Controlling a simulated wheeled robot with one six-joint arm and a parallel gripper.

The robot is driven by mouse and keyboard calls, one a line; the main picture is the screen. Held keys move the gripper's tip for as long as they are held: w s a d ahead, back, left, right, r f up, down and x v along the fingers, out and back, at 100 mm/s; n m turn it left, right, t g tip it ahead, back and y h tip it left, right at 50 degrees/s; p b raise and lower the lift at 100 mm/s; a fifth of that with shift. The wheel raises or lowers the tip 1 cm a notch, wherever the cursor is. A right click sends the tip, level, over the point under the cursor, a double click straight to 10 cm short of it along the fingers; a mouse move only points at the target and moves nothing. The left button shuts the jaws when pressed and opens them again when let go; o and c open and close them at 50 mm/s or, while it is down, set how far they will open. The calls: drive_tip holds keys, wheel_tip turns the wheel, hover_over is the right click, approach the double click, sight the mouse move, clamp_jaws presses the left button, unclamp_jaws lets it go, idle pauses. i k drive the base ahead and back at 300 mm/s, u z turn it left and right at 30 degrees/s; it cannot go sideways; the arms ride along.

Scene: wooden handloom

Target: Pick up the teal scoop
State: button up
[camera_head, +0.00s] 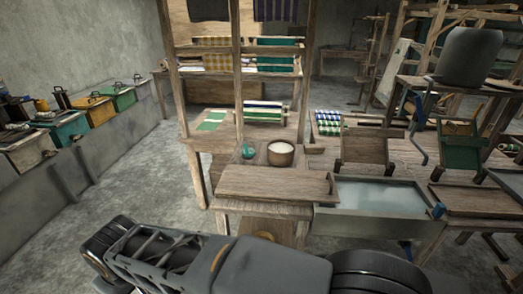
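A small teal scoop (249,151) lies on the wooden stand in the middle of the view, just left of a round brown bowl (281,154) with pale contents. A gap shows between the scoop and the bowl. The scoop is small here, so I cannot make out which way its handle points. My dark arm lies across the bottom of the view, in front of the stand and well apart from the scoop. I cannot make out the fingers of my gripper at the arm's left end.
A wooden board (275,183) lies in front of the scoop and bowl. A water-filled trough (375,195) stands to the right. Wooden loom posts (238,75) rise behind the scoop. Coloured boxes (90,110) line the left wall. Bare concrete floor (140,185) is clear at left.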

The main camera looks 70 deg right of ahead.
sight(247, 152)
drive_tip(key=z, duration=1.1)
drive_tip(key=i, duration=1)
drive_tip(key=z, duration=1)
